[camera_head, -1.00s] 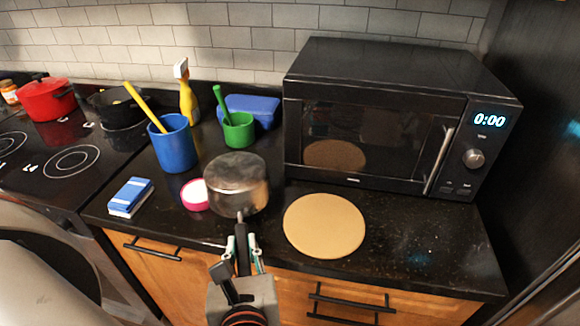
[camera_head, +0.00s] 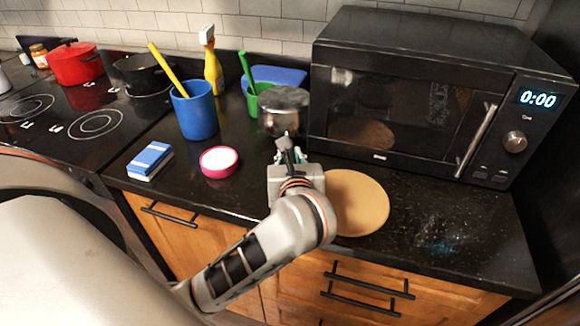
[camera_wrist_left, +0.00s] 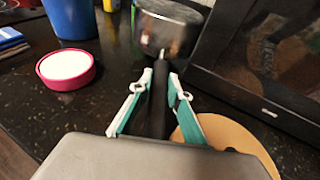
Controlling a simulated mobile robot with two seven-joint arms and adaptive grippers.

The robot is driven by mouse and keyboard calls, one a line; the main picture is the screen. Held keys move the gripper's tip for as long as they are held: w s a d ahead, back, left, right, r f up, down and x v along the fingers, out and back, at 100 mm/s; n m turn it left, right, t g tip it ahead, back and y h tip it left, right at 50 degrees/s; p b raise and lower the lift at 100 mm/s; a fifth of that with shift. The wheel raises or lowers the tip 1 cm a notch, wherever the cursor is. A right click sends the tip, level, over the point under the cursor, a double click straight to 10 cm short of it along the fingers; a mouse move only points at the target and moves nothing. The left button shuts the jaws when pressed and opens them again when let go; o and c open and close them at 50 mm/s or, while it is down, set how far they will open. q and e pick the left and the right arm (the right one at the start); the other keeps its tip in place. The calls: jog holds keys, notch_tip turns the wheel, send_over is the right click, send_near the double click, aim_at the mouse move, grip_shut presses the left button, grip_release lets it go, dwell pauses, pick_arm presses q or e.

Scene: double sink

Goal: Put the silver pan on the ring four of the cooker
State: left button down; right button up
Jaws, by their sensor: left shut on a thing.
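The silver pan (camera_head: 282,120) is at the counter's back, left of the microwave and partly in front of the green cup. My left gripper (camera_head: 287,157) is shut on its black handle. In the left wrist view the handle (camera_wrist_left: 158,105) lies between the fingers (camera_wrist_left: 157,98), with the pan (camera_wrist_left: 168,30) beyond. I cannot tell whether the pan clears the counter. The black cooker (camera_head: 62,148) is at the left, with two bare ringed zones showing, one at its near right (camera_head: 95,123) and one further left (camera_head: 27,107). Their small white labels are hard to read. My right gripper is not in view.
A red pot (camera_head: 75,64) and a black pot (camera_head: 142,74) stand on the cooker's back. The microwave (camera_head: 430,100) is close right; a round board (camera_head: 358,205) lies in front.

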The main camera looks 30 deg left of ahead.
pick_arm(q)
jog(key=shift+w+a+f, duration=0.1)
jog(key=shift+a+f, duration=0.05)
jog(key=shift+f, duration=1.45)
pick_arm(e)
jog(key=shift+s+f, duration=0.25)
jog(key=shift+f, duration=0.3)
pick_arm(q)
jog(key=shift+f+b, duration=0.2)
jog(key=shift+b, duration=0.2)
jog(key=c, duration=1.9)
grip_release()
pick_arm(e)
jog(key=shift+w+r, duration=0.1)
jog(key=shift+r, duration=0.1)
